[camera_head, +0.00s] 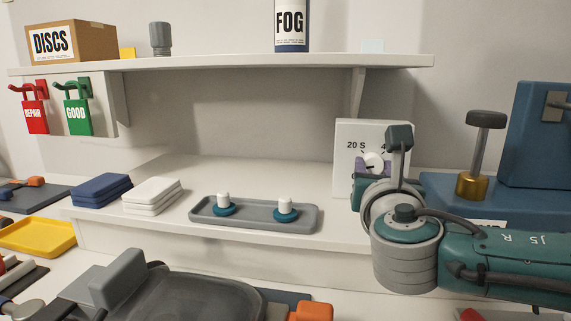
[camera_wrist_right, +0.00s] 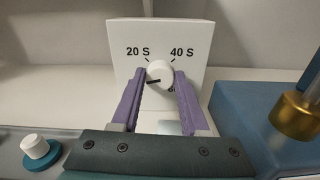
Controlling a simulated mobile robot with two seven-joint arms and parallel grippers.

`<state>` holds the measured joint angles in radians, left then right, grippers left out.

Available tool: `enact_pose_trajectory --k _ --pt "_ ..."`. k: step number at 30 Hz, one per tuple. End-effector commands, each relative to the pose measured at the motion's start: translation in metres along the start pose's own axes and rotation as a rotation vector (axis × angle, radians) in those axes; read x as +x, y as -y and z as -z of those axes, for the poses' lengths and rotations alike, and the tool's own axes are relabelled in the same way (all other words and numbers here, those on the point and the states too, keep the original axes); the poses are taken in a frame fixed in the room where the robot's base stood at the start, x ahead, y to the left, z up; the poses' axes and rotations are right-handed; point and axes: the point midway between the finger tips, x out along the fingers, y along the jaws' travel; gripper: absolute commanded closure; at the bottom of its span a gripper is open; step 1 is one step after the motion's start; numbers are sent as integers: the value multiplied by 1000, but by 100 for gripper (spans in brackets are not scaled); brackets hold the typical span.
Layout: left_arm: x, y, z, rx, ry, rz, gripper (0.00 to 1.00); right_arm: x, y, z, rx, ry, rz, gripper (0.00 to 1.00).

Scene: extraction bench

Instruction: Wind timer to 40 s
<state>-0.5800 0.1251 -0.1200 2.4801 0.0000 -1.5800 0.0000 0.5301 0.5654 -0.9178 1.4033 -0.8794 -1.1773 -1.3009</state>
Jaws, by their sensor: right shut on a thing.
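The timer is a white box (camera_head: 348,132) at the right of the bench, with the labels 20 S and 40 S; it also shows in the right wrist view (camera_wrist_right: 190,32). Its white round knob (camera_wrist_right: 160,70) has a black pointer mark aimed left and slightly down, below the 20 S label. My right gripper (camera_wrist_right: 159,78) is shut on the knob, one purple finger on each side. In the head view my right wrist hides the lower timer and part of the 40 S label. A mark at the knob's lower right is partly hidden by a finger. My left gripper is not in view.
A blue machine (camera_head: 540,140) with a brass-based plunger (camera_head: 473,185) stands close to the right of the timer. A grey tray (camera_head: 255,222) with two white-topped teal pieces lies to its left. A shelf (camera_head: 220,64) runs above. The bench between tray and timer is clear.

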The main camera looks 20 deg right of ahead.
Motion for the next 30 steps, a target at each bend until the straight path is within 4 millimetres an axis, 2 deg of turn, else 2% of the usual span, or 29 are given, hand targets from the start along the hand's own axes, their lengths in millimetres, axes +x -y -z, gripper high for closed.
enact_pose_trajectory --k 24,25,30 --pt "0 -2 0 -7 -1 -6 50 0 0 0 0 0 0 100" --pt "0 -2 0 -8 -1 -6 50 0 0 0 0 0 0 54" --pt "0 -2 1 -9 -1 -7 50 0 0 0 0 0 0 35"
